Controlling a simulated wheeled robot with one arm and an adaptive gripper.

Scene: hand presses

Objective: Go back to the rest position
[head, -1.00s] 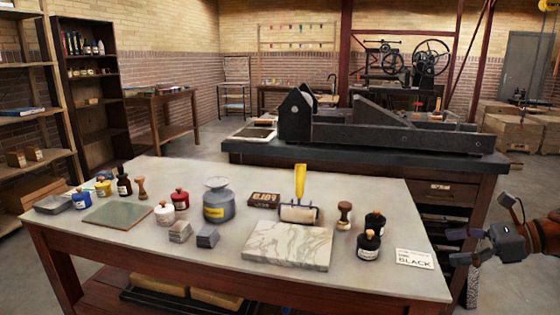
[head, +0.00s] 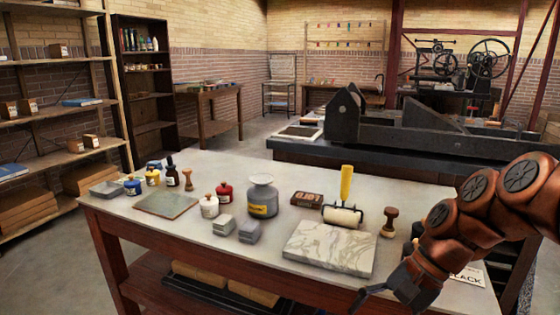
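My gripper (head: 385,302) is at the lower right, in front of the worktable's front edge and right of the marble slab (head: 330,247). One dark finger splays out to the left, and the other is mostly cut off by the bottom of the frame. I see nothing held. My copper-coloured arm comes in from the right and covers the table's right end. It hides the black ink bottles and part of the card marked BLACK (head: 470,275).
On the worktable (head: 130,205) stand a yellow-handled roller (head: 344,212), a wooden-knobbed tool (head: 389,222), a grey can (head: 262,196), small ink bottles and a green plate (head: 167,204). A black press bed (head: 400,140) stands behind. Shelves line the left; floor there is clear.

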